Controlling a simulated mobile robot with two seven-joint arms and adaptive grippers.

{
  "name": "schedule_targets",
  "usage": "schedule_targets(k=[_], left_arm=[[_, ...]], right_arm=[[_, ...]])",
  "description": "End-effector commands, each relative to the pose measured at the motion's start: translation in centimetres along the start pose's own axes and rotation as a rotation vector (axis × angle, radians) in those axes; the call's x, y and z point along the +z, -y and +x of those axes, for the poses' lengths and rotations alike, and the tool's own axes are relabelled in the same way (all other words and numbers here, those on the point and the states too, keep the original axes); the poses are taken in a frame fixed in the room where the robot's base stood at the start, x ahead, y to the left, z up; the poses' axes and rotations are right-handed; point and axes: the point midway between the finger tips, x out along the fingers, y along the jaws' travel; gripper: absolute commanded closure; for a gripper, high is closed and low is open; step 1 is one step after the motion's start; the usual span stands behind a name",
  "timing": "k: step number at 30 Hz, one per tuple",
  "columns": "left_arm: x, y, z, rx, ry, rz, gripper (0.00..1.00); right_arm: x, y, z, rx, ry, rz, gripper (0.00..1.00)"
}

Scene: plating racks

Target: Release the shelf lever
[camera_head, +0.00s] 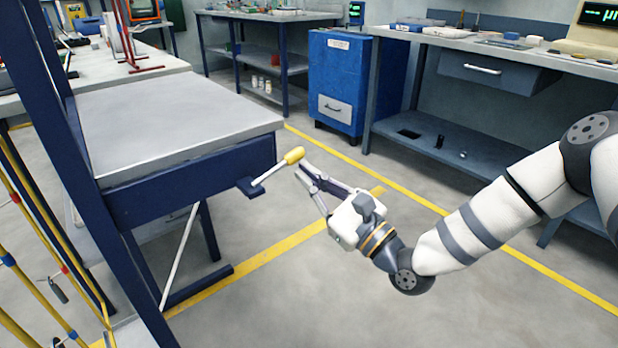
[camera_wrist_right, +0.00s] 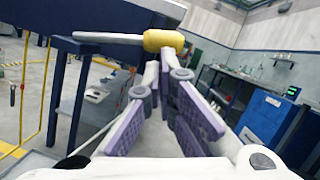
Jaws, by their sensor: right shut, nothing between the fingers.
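The shelf lever is a pale rod with a yellow grip (camera_head: 293,156). It sticks out from a dark blue bracket (camera_head: 249,187) on the front edge of the grey-topped shelf (camera_head: 165,115) and slants up to the right. In the right wrist view the yellow grip (camera_wrist_right: 164,41) crosses the top, with its rod running left. My right gripper (camera_head: 301,172) is shut and empty. Its fingertips are just below the yellow grip and close to it; whether they touch I cannot tell. In the right wrist view the fingertips (camera_wrist_right: 163,65) point up toward the grip. My left gripper is not in view.
A dark blue upright (camera_head: 85,170) stands at the left of the shelf. A blue cabinet (camera_head: 338,80) and a workbench (camera_head: 480,45) stand behind. The floor (camera_head: 270,290) around my right arm is clear, with yellow lines on it.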

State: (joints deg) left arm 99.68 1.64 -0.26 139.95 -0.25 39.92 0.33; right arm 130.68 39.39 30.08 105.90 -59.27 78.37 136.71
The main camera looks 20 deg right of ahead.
Motion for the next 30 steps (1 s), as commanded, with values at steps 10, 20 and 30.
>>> schedule_targets(k=[10,20,30], left_arm=[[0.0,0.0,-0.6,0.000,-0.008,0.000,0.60],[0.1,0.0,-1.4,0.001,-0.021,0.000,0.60],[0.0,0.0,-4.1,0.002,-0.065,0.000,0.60]], right_arm=[[0.6,0.3,0.2,0.019,0.000,-0.060,1.00],[1.6,0.7,0.6,0.047,0.004,-0.151,1.00],[4.4,1.3,1.5,0.126,0.008,-0.398,1.00]])
